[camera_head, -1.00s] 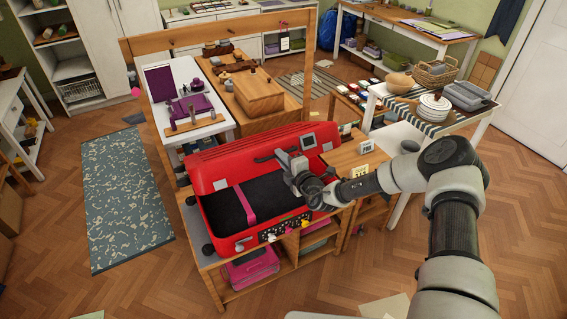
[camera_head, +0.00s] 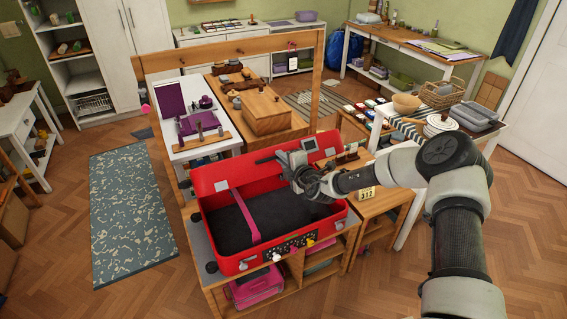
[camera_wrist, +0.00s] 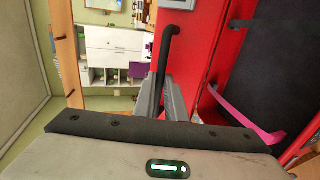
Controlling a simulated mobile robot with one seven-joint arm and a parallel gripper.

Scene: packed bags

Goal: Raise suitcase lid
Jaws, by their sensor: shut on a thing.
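The red suitcase (camera_head: 225,245) lies on a low wooden bench, with a dark interior and a pink strap (camera_head: 245,217) across it. Its lid (camera_head: 212,176) stands raised along the back edge, and the red lid also shows in the wrist view (camera_wrist: 204,40). My gripper (camera_head: 290,163) is at the lid, right of its middle. In the wrist view my gripper (camera_wrist: 169,98) is shut on a black bar-like handle (camera_wrist: 170,45) beside the red lid. My wrist and forearm hide the right part of the lid and interior.
A wooden frame (camera_head: 235,45) rises behind the suitcase. A white table (camera_head: 185,157) and a wooden box (camera_head: 267,110) are behind it. A side table with a basket (camera_head: 440,93) is at the right. Open floor (camera_head: 150,270) lies at the left.

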